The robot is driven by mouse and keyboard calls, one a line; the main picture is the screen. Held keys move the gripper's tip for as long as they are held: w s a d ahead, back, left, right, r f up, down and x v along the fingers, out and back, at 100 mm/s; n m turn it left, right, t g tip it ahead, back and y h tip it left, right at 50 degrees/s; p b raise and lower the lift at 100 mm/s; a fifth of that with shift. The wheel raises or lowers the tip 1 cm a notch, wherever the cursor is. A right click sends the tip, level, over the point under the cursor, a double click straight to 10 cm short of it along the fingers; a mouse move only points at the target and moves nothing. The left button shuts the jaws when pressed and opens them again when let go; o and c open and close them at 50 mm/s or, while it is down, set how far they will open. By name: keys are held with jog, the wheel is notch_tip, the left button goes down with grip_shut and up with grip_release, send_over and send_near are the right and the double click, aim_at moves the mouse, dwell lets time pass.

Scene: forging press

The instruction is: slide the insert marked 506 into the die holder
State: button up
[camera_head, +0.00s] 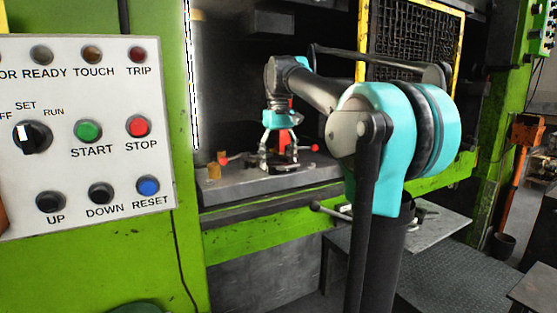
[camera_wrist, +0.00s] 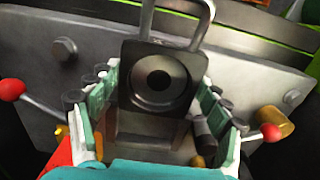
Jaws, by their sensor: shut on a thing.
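A dark block with a round recess (camera_wrist: 182,100) sits between my fingers in the wrist view and appears to be the insert. A grey bail handle (camera_wrist: 205,28) stands at its far side. No 506 marking is readable. My gripper (camera_wrist: 158,88) is shut on this block, one finger on each side. A grey channel shows under its near edge and may be part of the die holder (camera_wrist: 150,128); how far the block sits in it is unclear.
The grey press bed (camera_head: 235,186) lies inside the green frame. Red-knobbed levers stand left (camera_wrist: 11,90) and right (camera_wrist: 271,132) of the block. A brass peg (camera_wrist: 272,118) is near the right lever. A control panel (camera_head: 85,185) fills the head view's left.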

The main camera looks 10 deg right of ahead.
jog(key=shift+f, duration=0.1)
jog(key=o, duration=1.9)
